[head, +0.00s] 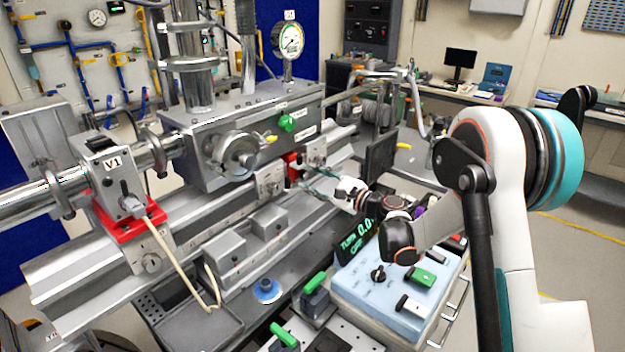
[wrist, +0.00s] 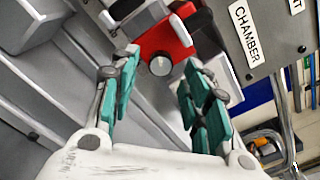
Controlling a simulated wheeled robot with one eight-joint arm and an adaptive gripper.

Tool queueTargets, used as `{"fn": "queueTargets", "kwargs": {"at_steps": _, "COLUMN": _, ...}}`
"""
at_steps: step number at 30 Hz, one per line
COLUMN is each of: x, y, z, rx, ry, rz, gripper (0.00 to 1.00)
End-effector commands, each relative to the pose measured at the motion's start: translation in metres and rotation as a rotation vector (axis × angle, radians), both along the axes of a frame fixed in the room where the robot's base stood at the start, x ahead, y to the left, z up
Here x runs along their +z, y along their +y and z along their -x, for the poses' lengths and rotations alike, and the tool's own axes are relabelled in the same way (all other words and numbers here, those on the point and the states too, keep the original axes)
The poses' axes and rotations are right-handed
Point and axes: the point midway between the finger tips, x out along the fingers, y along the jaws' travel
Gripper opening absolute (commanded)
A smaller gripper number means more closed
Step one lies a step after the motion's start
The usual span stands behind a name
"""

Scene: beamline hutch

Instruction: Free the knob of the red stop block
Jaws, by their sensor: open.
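The red stop block (wrist: 167,38) is ahead of my gripper in the wrist view. A small round grey knob (wrist: 160,66) faces me at its lower edge, with a black part above the block. In the head view the red block (head: 291,160) is small and partly covered, beside the rail under the chamber; I cannot make out its knob there. My gripper (wrist: 161,68) is open, its teal fingers apart. The knob appears between the fingertips, with a gap seeming to remain before them. In the head view my gripper (head: 306,180) reaches in from the right, just short of the block.
A steel plate labelled CHAMBER (wrist: 250,35) is close on the right in the wrist view. Grey rail parts (wrist: 45,85) lie on the left. A second red piece (head: 128,222) sits under the V1 block (head: 112,180). A control box (head: 385,290) stands below my arm.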

Motion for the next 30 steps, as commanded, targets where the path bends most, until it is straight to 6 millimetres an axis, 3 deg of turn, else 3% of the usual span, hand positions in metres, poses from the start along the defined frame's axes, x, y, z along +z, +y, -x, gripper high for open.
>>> {"fn": "queueTargets", "kwargs": {"at_steps": 15, "x": 0.000, "y": -0.075, "z": 0.058, "rx": -0.003, "ry": 0.000, "rz": 0.000, "gripper": 0.43}}
{"fn": "queueTargets", "kwargs": {"at_steps": 30, "x": 0.000, "y": -0.086, "z": 0.067, "rx": 0.000, "ry": 0.000, "rz": 0.000, "gripper": 0.43}}
